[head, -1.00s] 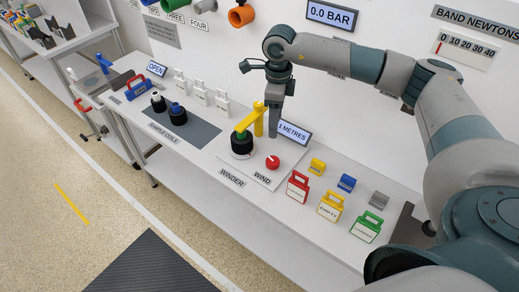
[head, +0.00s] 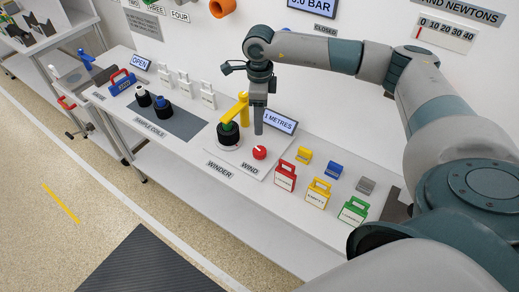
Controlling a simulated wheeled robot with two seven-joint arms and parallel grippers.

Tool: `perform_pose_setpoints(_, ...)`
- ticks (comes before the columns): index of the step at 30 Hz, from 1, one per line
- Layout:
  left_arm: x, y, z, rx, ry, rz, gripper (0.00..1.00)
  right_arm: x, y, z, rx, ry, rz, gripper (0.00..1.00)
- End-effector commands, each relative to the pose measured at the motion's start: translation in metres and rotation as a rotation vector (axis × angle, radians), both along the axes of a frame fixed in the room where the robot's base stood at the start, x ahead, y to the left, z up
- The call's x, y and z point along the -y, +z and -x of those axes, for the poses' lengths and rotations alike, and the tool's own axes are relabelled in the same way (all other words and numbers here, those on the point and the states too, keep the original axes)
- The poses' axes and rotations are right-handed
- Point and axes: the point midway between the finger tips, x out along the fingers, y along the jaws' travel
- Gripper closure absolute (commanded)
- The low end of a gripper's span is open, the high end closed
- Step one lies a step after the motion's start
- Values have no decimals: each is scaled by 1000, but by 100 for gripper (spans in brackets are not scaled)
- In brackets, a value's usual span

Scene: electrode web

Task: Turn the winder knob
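The winder knob (head: 260,152) is a small red disc with a pale mark, on the white winder plate above the word WIND. The winder (head: 228,134) stands left of it, a black coil with a green top on a white base. A yellow arm (head: 236,108) on a yellow post reaches over the coil. My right gripper (head: 258,131) points straight down just above and behind the knob, with a small gap in the picture. Its fingers overlap as one grey column, so their opening does not show. My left gripper is not in view.
A display reading 1 METRES (head: 280,122) stands close behind my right gripper. Red (head: 286,176), yellow (head: 318,194) and green (head: 352,212) handled tags stand to the right. Sample coils (head: 164,107) lie left on a dark mat. The bench's front edge is clear.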

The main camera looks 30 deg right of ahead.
Motion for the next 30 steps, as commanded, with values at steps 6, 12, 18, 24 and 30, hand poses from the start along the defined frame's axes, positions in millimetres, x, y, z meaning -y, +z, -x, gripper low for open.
perform_pose_setpoints(6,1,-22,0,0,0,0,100,0,-44,1,-4,-1,1,45)
perform_pose_setpoints(12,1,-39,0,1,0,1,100,0,-80,1,-3,-1,1,45)
perform_pose_setpoints(18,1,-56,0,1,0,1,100,0,-115,1,-4,-1,0,45)
perform_pose_setpoints(24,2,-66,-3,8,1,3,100,0,-137,1,-2,-1,0,45)
perform_pose_setpoints(30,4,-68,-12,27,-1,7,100,0,-146,0,-1,-1,-1,45)
